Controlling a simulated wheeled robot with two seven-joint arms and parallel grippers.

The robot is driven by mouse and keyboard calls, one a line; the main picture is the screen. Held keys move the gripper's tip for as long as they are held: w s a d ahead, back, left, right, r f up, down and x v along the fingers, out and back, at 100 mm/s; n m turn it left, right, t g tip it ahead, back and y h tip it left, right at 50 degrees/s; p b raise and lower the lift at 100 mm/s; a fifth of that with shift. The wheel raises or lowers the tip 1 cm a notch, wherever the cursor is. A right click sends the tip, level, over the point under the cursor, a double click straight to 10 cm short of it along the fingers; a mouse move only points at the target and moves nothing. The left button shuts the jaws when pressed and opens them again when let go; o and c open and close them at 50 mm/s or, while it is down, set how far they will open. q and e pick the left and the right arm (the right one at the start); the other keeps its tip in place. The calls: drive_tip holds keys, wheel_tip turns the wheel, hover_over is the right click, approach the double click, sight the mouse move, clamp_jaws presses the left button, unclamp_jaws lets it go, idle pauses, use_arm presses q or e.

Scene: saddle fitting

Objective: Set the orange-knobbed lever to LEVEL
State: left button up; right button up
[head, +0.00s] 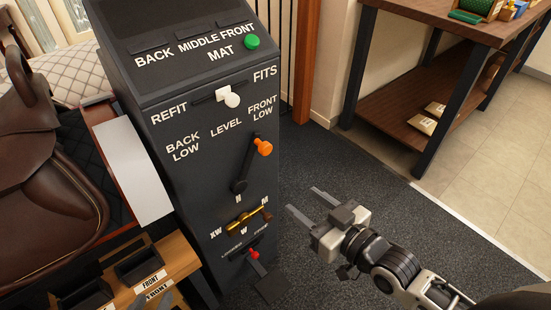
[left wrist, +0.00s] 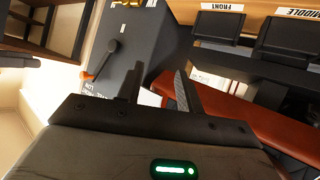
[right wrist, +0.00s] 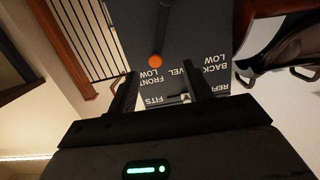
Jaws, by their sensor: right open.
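The orange-knobbed lever (head: 263,147) is on the black panel's front face, under the labels BACK LOW, LEVEL and FRONT LOW. Its dark arm slants up and right from its pivot, and the knob stands below FRONT LOW, right of LEVEL. The knob also shows in the left wrist view (left wrist: 87,76) and the right wrist view (right wrist: 155,61). My right gripper (head: 312,206) is open and empty, right of and below the knob, clear of it. My left gripper (left wrist: 158,75) is open with nothing between its fingers; the panel and trays lie beyond it.
The black panel (head: 190,185) also carries a white-knobbed slider (head: 231,99), a green knob (head: 251,42), a brass lever (head: 245,221) and a red-tipped control (head: 253,254). A brown saddle (head: 45,165) stands left. Labelled trays are at bottom left.

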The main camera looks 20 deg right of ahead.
sight(268, 151)
drive_tip(key=shift+t+y, duration=0.3)
drive_tip(key=shift+t, duration=0.5)
drive_tip(key=x, duration=0.5)
drive_tip(key=d+r+b+x, duration=0.1)
drive_tip(key=x, duration=0.5)
drive_tip(key=d+x, duration=0.1)
drive_tip(key=x, duration=0.4)
drive_tip(key=shift+w+r+b, duration=0.3)
drive_tip(key=shift+w+b, duration=0.1)
drive_tip(key=shift+w, duration=0.3)
